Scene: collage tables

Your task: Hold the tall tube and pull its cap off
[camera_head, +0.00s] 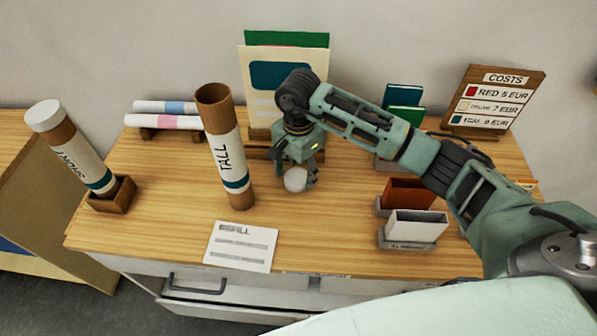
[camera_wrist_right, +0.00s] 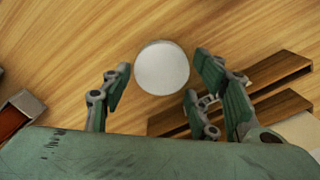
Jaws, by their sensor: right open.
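The tall tube (camera_head: 229,160) stands on the wooden table, left of centre, with a white label reading TALL and a teal band. Its brown top end is open and uncapped. A round white cap (camera_head: 295,180) is to the right of the tube, below my right gripper. In the right wrist view the cap (camera_wrist_right: 162,67) shows as a white disc between the spread fingertips. My right gripper (camera_head: 297,174) is open, pointing down over the cap. I cannot tell whether the fingers touch it. My left gripper is not in view.
The short tube (camera_head: 72,150), white-capped, leans in a wooden holder (camera_head: 112,194) at the left. Two rolls (camera_head: 163,121) lie behind the tall tube. A paper sheet (camera_head: 241,246) lies in front. Small bins (camera_head: 414,228) and a price sign (camera_head: 494,100) stand to the right.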

